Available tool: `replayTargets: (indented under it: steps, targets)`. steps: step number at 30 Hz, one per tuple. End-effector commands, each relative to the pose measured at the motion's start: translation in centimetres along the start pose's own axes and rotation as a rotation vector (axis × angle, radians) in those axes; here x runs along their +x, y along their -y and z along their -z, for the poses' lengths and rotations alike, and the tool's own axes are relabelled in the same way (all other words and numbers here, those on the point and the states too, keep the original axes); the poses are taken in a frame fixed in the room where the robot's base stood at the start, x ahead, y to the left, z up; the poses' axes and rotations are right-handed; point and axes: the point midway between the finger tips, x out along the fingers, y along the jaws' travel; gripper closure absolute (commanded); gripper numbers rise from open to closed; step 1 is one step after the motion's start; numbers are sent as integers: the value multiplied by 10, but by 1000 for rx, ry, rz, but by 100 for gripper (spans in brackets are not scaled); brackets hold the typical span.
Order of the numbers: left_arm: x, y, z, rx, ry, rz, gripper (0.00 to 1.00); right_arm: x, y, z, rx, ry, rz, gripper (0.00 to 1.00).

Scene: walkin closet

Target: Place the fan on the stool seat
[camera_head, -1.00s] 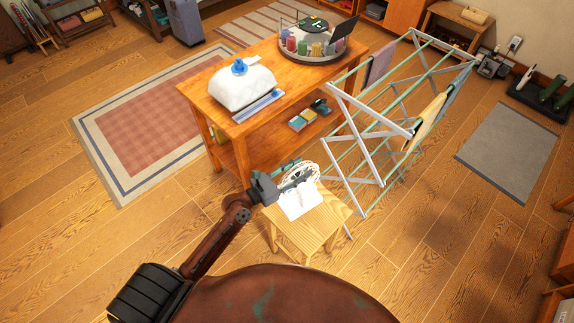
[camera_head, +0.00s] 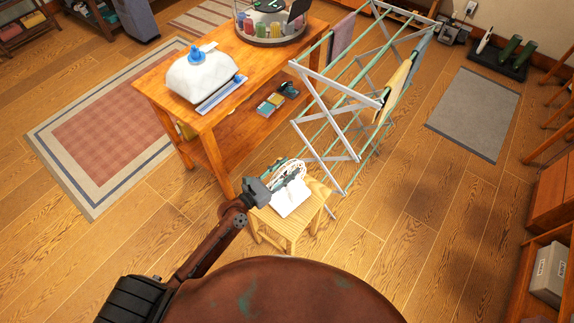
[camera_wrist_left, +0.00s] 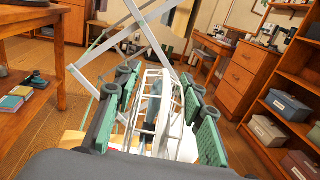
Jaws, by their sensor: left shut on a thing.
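The fan (camera_head: 289,170), with a white wire cage, is at the far side of the small light-wood stool (camera_head: 317,193) in the head view. My left gripper (camera_head: 281,176) reaches in from the left at stool height. In the left wrist view its green-padded fingers (camera_wrist_left: 157,92) are on both sides of the fan's cage (camera_wrist_left: 160,112), shut on it. A flat white piece (camera_head: 291,199) lies over the seat; I cannot tell whether it is the fan's base or a separate sheet. Whether the fan rests on the seat is hidden. My right gripper is not in view.
A drying rack (camera_head: 335,118) with hanging cloths stands close behind the stool to the right. A wooden table (camera_head: 208,122) with a white bag (camera_head: 203,77) stands behind left. A grey mat (camera_head: 474,113) lies right. The floor right of the stool is clear.

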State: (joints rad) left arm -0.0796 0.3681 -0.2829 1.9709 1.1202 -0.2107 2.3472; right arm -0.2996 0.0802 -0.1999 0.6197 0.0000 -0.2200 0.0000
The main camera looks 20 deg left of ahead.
Motion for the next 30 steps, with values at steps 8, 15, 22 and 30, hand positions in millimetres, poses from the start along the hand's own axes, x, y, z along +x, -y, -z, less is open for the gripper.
replayTargets:
  steps: [8,15,22,30]
  targets:
    - [1,-1,-5,3,8,-2,100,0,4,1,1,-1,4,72]
    - [0,0,1,0,-1,-1,51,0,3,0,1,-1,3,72]
    - [0,0,1,0,-1,0,45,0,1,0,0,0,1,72]
    - [-11,-1,1,2,-4,-1,45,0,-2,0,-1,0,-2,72]
